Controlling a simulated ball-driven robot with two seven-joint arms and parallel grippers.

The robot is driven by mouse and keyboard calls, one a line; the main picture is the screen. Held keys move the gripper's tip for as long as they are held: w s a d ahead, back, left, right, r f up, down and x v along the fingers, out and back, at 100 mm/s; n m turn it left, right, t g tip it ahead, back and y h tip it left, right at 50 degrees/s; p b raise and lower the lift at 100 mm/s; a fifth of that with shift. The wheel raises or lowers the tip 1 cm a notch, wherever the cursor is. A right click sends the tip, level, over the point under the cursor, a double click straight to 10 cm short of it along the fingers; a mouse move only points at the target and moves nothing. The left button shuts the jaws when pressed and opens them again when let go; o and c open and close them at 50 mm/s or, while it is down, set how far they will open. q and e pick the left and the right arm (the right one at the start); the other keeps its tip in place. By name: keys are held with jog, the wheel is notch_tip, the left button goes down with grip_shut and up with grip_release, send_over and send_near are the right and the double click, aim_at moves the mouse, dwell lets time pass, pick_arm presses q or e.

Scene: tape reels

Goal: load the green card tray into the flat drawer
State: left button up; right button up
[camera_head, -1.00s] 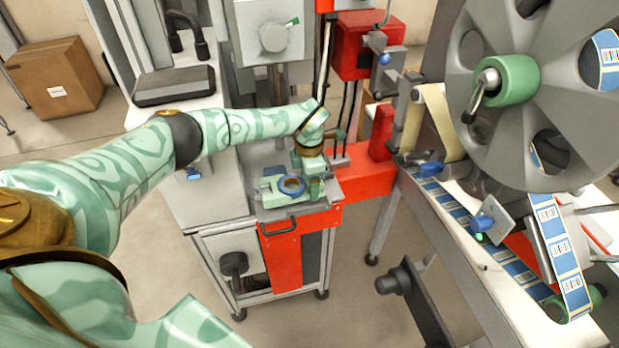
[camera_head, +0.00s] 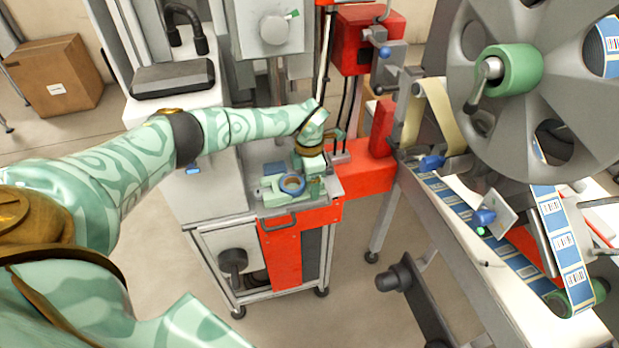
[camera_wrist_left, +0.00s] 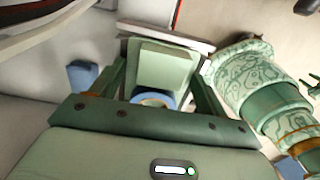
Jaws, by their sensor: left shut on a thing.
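My left gripper (camera_head: 308,178) is over the small cart, pointing down. In the left wrist view its dark green fingers (camera_wrist_left: 160,85) are shut on a pale green block-like piece (camera_wrist_left: 163,68), which appears to be part of the green card tray (camera_head: 272,192). A blue ring (camera_head: 292,184) sits at the tray and also shows just below the block in the wrist view (camera_wrist_left: 155,97). The grey flat drawer (camera_head: 325,198) with a red front (camera_head: 282,255) and dark handle lies beneath. Whether the tray touches the drawer is hard to tell. My right gripper is not in view.
A small blue block (camera_head: 275,168) lies behind the tray. A red upright machine (camera_head: 382,130) stands close to the gripper's right. A large grey reel (camera_head: 545,110) with a label strip fills the right. The floor before the cart is mostly clear.

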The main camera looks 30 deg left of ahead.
pick_arm(q)
jog(key=o, duration=1.1)
jog(key=shift+s+f, duration=0.3)
jog(key=shift+f, duration=0.3)
jog(key=shift+o, duration=0.2)
jog(key=shift+f, duration=0.1)
jog(key=shift+d, duration=0.15)
jog(key=r, duration=0.2)
jog(key=r+p, duration=0.1)
jog(key=r, duration=0.2)
jog(key=r+p, duration=0.1)
jog(key=r, duration=0.2)
jog(key=shift+w+a+r, duration=0.1)
jog(key=shift+w+a, duration=0.1)
jog(key=shift+w, duration=0.1)
jog(key=shift+w+a+r+p, duration=0.1)
jog(key=shift+r+p, duration=0.2)
